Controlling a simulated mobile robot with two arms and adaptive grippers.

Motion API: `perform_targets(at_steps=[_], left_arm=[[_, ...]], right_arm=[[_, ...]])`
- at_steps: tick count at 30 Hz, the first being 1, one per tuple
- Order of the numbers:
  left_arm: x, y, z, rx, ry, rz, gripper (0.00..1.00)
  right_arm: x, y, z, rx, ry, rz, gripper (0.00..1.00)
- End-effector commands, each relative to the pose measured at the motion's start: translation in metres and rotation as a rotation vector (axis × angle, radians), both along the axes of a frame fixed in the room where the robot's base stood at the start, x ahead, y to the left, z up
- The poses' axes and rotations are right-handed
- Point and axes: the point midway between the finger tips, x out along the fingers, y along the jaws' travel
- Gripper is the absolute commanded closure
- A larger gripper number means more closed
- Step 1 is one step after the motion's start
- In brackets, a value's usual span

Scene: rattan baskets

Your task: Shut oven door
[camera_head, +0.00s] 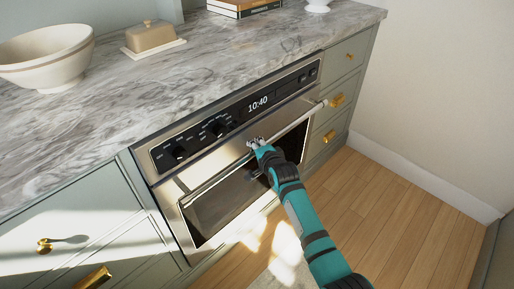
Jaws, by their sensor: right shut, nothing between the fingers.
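The built-in oven has a stainless front with a black control panel (222,122) reading 10:40. Its oven door (215,212) has a dark window and a long metal handle (222,176) along the upper edge. The door looks close to the oven front. I cannot tell whether a small gap is left. My right gripper (257,143) is shut and empty, at the top of the door near the middle of the handle, just below the control panel. My right forearm hides part of the door window. Contact with the door is not clear. My left gripper is not in view.
A marble counter (180,80) runs above the oven, with a white bowl (47,62), a butter dish (150,38) and books (243,7). Green drawers with brass knobs (329,136) flank the oven. Wooden floor (400,215) is open at the right, up to a white wall.

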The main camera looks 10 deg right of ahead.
Motion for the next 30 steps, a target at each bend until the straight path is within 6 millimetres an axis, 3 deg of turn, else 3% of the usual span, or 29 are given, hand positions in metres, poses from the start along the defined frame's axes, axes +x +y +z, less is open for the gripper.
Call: perform_targets(at_steps=[3, 13, 23, 30], left_arm=[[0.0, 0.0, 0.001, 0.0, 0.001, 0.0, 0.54], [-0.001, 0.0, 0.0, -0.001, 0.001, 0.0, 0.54], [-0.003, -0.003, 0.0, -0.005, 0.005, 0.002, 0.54], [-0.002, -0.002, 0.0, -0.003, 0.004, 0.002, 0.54]], right_arm=[[0.002, 0.0, 0.008, 0.004, -0.015, -0.002, 0.96], [0.001, -0.001, 0.005, 0.002, -0.009, -0.002, 0.53], [-0.002, -0.001, 0.002, 0.001, -0.003, -0.001, 0.53], [-0.026, -0.007, 0.01, 0.002, -0.004, -0.002, 0.53]])
